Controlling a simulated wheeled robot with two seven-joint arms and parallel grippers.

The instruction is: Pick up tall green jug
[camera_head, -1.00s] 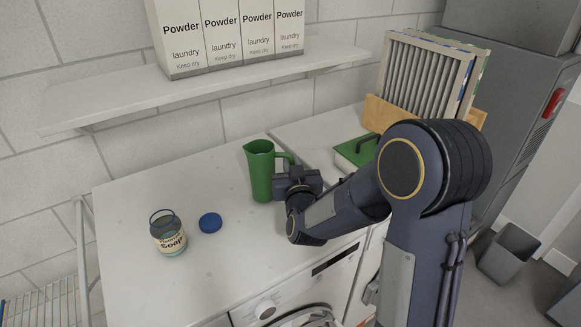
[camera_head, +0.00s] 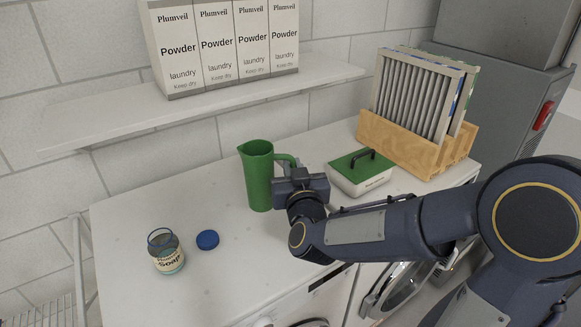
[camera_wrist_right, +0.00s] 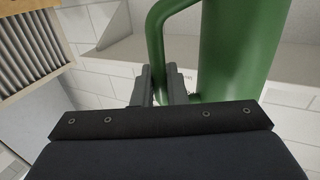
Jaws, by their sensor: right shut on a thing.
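The tall green jug (camera_head: 258,178) is upright at the white counter's back middle, with its handle to the right. I cannot tell whether its base touches the counter. My right gripper (camera_head: 290,172) comes in from the right at the jug's handle side. In the right wrist view, the fingers (camera_wrist_right: 165,85) are shut on the handle (camera_wrist_right: 156,38), with the jug's body (camera_wrist_right: 240,50) just to the right. The fingertips are partly hidden in the head view. My left gripper is out of view.
A soap jar (camera_head: 166,252) and blue lid (camera_head: 208,240) stand front left of the jug. A green-lidded box (camera_head: 360,172) and a wooden rack (camera_head: 415,145) with filters are to the right. A shelf (camera_head: 115,112) with powder boxes (camera_head: 222,48) hangs above. The counter's front left is free.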

